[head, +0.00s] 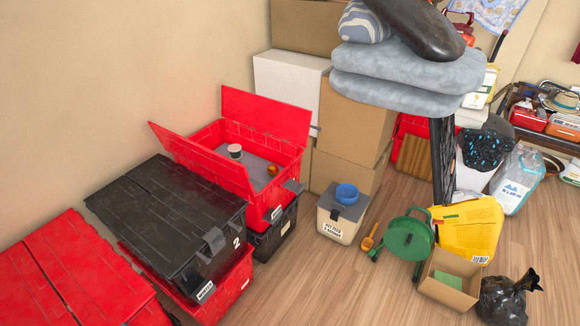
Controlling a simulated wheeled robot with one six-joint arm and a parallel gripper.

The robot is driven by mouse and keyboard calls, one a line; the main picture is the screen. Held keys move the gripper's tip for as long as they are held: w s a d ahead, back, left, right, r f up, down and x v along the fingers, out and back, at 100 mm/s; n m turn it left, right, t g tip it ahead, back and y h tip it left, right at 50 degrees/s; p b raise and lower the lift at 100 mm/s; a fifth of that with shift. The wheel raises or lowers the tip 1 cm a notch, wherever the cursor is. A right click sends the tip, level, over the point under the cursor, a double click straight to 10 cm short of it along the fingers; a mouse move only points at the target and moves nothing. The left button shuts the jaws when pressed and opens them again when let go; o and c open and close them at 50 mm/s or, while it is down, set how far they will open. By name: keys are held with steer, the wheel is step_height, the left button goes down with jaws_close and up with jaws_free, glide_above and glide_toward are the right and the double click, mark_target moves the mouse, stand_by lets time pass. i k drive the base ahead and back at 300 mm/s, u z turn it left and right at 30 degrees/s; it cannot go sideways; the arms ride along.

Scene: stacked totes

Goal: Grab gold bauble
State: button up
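A small round orange-gold ball (272,169), which looks like the gold bauble, lies inside an open red tote (284,154) near its right side. The tote's two red lid flaps stand up and open. A small pale cylinder (235,151) with a darker side is in the same tote, left of the ball. The tote's floor or inner layer looks grey. The open tote sits on top of a black tote (272,238). My gripper is not in view.
A closed black tote (165,205) on a red one stands in front left, with a closed red tote (75,270) beyond. Cardboard boxes (352,125) stand right of the open tote, with grey cushions (408,75) stacked on top. A feed bin (341,215) stands nearby. Wooden floor (315,285) is clear in front.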

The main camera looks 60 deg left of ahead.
mark_target(273, 169)
steer(key=u, duration=2.1)
steer(key=i, duration=2.25)
steer(key=u, duration=0.4)
